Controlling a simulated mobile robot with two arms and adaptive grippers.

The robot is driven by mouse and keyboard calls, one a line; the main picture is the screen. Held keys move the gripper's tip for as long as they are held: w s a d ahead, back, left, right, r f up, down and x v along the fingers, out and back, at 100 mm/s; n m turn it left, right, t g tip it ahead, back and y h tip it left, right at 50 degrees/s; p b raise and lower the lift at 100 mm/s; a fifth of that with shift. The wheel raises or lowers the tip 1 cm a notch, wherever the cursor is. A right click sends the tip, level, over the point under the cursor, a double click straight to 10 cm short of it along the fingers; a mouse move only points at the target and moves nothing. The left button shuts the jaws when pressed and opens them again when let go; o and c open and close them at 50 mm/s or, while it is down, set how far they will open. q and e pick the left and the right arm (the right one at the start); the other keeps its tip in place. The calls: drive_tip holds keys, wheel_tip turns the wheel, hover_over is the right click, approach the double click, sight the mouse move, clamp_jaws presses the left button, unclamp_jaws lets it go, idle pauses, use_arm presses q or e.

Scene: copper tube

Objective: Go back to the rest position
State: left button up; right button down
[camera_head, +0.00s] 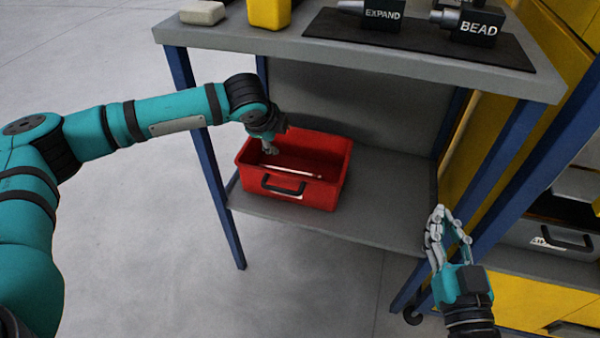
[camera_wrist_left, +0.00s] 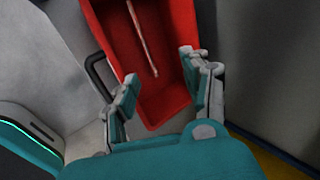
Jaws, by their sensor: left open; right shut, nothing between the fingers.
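My left gripper (camera_head: 270,149) reaches in from the left, under the tabletop, and is over the red bin. In the left wrist view the left gripper (camera_wrist_left: 158,90) is open, with nothing between its fingers. The red bin (camera_head: 325,192) stands on the lower shelf (camera_head: 380,200) and also fills the middle of the left wrist view (camera_wrist_left: 170,105). A thin copper-coloured tube (camera_head: 292,171) lies inside the bin; it shows in the left wrist view too (camera_wrist_left: 143,38). My right gripper (camera_head: 446,232) is at the lower right, pointing up, its fingertips together and empty.
The grey tabletop (camera_head: 230,40) is just above my left arm. A dark mat (camera_head: 420,40) on it carries tools marked EXPAND (camera_head: 382,14) and BEAD (camera_head: 480,25). A blue table leg (camera_head: 500,170) and a yellow cabinet (camera_head: 460,170) stand near my right gripper. The floor in front is clear.

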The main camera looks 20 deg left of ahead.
use_arm(q)
drive_tip(key=shift+v, duration=1.1)
